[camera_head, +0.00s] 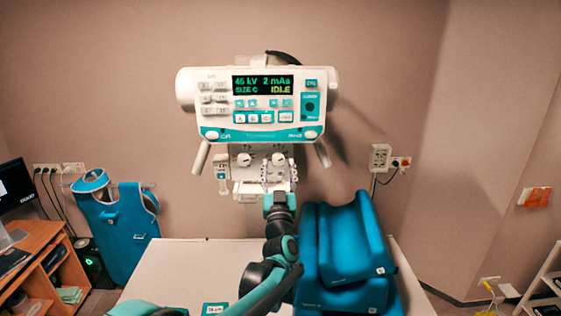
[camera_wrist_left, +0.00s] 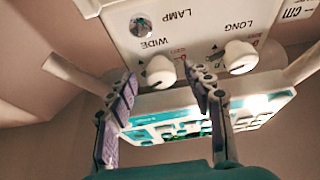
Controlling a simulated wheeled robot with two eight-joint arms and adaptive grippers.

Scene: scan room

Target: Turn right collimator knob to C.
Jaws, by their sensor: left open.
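The white collimator (camera_head: 262,180) hangs under the console and carries two round white knobs. The right knob (camera_head: 278,158) is in front of my left gripper (camera_head: 278,172) in the head view. In the left wrist view, which is upside down, this knob (camera_wrist_left: 160,72) is labelled WIDE. My left gripper (camera_wrist_left: 165,87) is open, with one finger on each side of that knob; I cannot tell whether they touch it. The left knob (camera_head: 243,159), labelled LONG in the wrist view (camera_wrist_left: 240,57), is outside the fingers. The knob's letter setting is too small to read. My right gripper is not in view.
The console (camera_head: 256,103) above shows 45 kV, 2 mAs, SIZE C and IDLE. Handles (camera_head: 322,153) slope down at both sides. A white table (camera_head: 190,270) lies below with blue cushions (camera_head: 345,255) on its right. A LAMP button (camera_wrist_left: 140,27) is near the knobs.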

